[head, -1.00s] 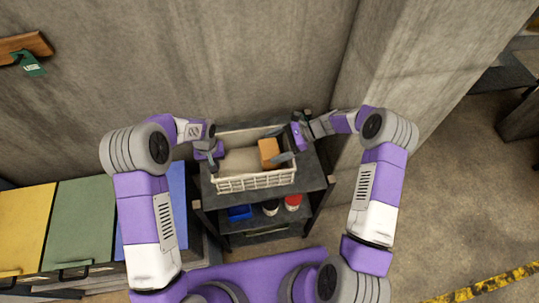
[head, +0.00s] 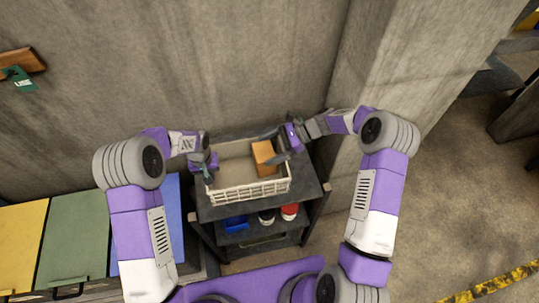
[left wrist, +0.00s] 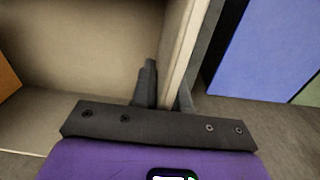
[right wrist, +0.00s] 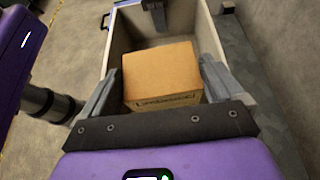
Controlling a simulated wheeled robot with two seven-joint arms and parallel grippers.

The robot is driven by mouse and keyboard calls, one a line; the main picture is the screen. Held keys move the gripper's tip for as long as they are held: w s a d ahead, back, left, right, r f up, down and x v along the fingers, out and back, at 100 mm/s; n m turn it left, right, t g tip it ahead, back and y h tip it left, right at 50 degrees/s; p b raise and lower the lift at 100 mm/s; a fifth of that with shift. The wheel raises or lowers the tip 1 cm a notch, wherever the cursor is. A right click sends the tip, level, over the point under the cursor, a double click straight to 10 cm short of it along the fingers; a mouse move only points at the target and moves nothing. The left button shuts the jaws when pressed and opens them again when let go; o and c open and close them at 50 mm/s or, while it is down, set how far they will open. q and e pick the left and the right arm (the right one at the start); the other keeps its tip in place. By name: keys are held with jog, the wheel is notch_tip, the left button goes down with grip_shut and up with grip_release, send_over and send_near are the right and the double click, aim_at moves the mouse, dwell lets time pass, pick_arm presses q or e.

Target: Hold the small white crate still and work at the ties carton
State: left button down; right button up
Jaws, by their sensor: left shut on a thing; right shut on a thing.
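The small white crate (head: 248,193) stands on the top of a dark shelf unit in the head view. My left gripper (head: 207,172) is shut on the crate's left wall; in the left wrist view its fingers (left wrist: 165,88) sit on both sides of that wall (left wrist: 180,50). The ties carton (head: 263,157), an orange-brown box, is at the crate's right end. My right gripper (head: 276,152) is shut on it, with one finger on each side of the carton (right wrist: 162,75) in the right wrist view. The carton's underside is hidden, so I cannot tell whether it touches the crate floor.
A blue bin (head: 236,222) and a red container (head: 289,211) stand on the lower shelf. A concrete wall (head: 240,60) is close behind, and a concrete pillar (head: 390,80) stands to the right. Yellow, green and blue panels (head: 75,235) are at the left.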

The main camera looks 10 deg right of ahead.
notch_tip(320, 180, up, 6)
jog(key=shift+f, duration=0.1)
pick_arm(q)
jog(key=c, duration=1.1)
grip_release()
jog(key=shift+o, duration=0.2)
jog(key=shift+r, duration=0.15)
notch_tip(320, 180, up, 12)
jog(key=shift+f, duration=0.1)
